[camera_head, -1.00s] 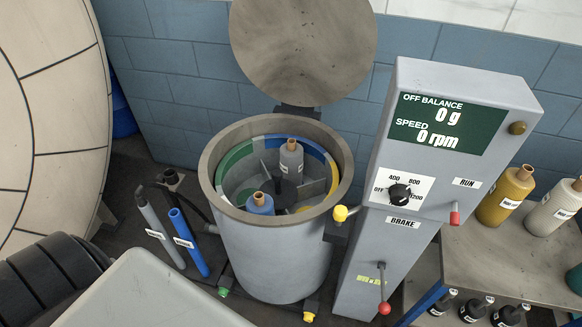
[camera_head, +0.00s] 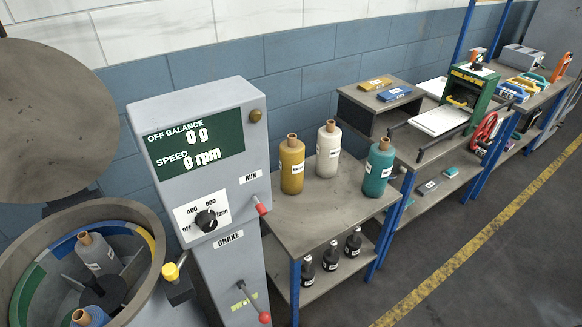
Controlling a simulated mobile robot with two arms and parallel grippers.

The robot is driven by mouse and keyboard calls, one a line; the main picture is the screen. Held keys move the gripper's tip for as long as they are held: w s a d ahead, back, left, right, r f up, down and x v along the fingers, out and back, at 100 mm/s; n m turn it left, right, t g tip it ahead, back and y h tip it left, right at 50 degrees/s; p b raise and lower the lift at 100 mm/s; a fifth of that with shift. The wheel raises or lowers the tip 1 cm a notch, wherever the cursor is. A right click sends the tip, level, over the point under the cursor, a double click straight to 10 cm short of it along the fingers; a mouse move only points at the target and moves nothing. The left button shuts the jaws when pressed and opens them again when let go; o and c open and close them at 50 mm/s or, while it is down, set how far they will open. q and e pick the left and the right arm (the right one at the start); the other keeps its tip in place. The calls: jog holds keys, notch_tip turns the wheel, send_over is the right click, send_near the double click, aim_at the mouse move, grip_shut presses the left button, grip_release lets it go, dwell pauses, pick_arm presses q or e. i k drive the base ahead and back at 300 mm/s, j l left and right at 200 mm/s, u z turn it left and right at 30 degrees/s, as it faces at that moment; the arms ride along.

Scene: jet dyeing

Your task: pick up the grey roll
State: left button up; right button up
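The grey roll (camera_head: 96,254) stands upright inside the round drum of the machine (camera_head: 146,276) at the lower left, with its brown core end showing on top. A blue roll (camera_head: 90,317) stands in the same drum nearer to me, cut by the bottom edge of the picture. The drum's round lid (camera_head: 60,120) is raised. Neither of my grippers shows in this view.
A control panel (camera_head: 196,150) reading 0 g and 0 rpm stands right of the drum. A table (camera_head: 290,222) beside it holds yellow, white and teal rolls. More benches run to the right. The floor (camera_head: 480,250) at the right is clear.

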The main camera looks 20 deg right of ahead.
aim_at(92, 249)
jog(key=i+u, duration=0.1)
jog(key=u, duration=0.3)
jog(key=i+u, duration=0.1)
jog(key=u, duration=0.25)
jog(key=i+l+u, duration=0.1)
jog(key=u, duration=0.3)
jog(key=l+u, duration=0.15)
jog(key=u, duration=0.2)
jog(key=i, duration=0.05)
